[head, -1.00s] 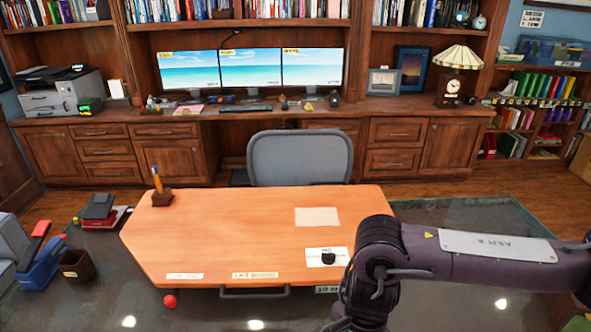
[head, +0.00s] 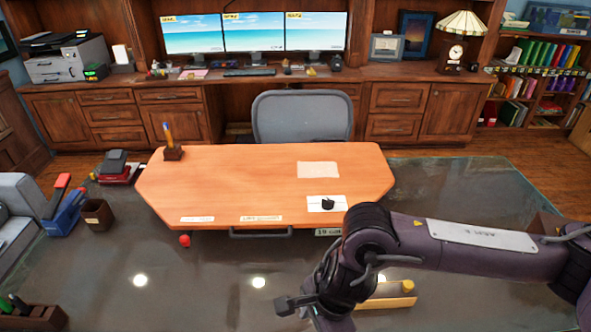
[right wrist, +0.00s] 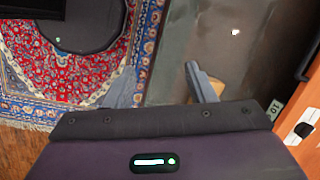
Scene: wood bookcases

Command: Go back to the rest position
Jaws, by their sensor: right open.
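My right arm comes in from the right in the head view. Its gripper (head: 297,306) hangs over the dark glass desk top (head: 210,268), near the bottom middle of the picture, in front of the orange wood panel. In the right wrist view its two grey fingers stand apart with nothing between them, so the gripper (right wrist: 163,88) is open and empty. My left gripper is in neither current view.
The orange wood panel (head: 250,178) holds a pen stand (head: 173,153) and a black item (head: 328,204) on a white card. A brown cup (head: 97,214) and red ball (head: 185,240) lie left. A yellowish block (head: 388,302) lies near my right forearm. A chair (head: 302,115) stands behind.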

